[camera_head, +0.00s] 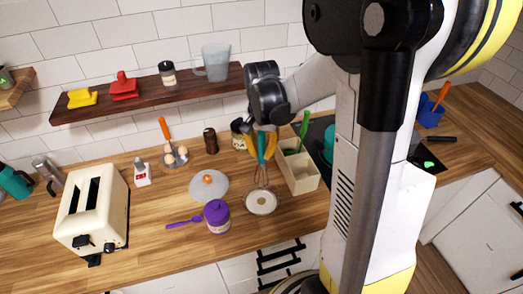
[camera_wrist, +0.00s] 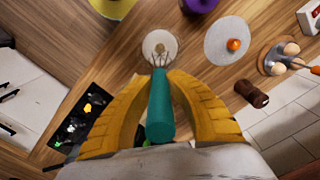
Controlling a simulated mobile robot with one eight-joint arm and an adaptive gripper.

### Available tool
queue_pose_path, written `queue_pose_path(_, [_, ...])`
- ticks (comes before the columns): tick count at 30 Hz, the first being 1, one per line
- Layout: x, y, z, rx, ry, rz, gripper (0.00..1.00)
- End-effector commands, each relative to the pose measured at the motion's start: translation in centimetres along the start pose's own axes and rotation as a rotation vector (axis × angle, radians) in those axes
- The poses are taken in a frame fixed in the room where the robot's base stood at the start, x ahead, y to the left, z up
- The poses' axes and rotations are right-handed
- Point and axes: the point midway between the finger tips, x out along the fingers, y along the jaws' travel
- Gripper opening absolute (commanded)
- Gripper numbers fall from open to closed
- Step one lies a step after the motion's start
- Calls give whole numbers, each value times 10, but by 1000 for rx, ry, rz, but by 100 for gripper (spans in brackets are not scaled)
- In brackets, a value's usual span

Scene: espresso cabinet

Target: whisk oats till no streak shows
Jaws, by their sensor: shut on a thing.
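My gripper (camera_head: 263,143) has yellow fingers closed around the teal handle of a whisk (camera_head: 262,172). The whisk points down, its wire end over the middle of a small pale bowl (camera_head: 249,205) on the wooden counter. In the wrist view, the handle of the whisk (camera_wrist: 160,118) sits between the fingers of my gripper (camera_wrist: 160,92). Its wires overlap the bowl (camera_wrist: 150,38), where a small brownish patch shows at the centre. I cannot tell whether the wires touch the contents, or whether streaks remain there.
A cream caddy (camera_head: 304,184) stands close right of the bowl. A purple jar (camera_head: 217,218), a purple spoon (camera_head: 184,222) and a grey lid (camera_head: 205,192) with an orange knob lie to the left. A toaster (camera_head: 92,215) is farther left. A shelf (camera_head: 145,92) hangs behind.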

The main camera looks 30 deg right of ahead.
Motion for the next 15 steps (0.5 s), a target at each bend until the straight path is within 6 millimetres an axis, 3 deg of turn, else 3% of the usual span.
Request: queue_pose_path(15, [59,0,0,-1,0,0,0])
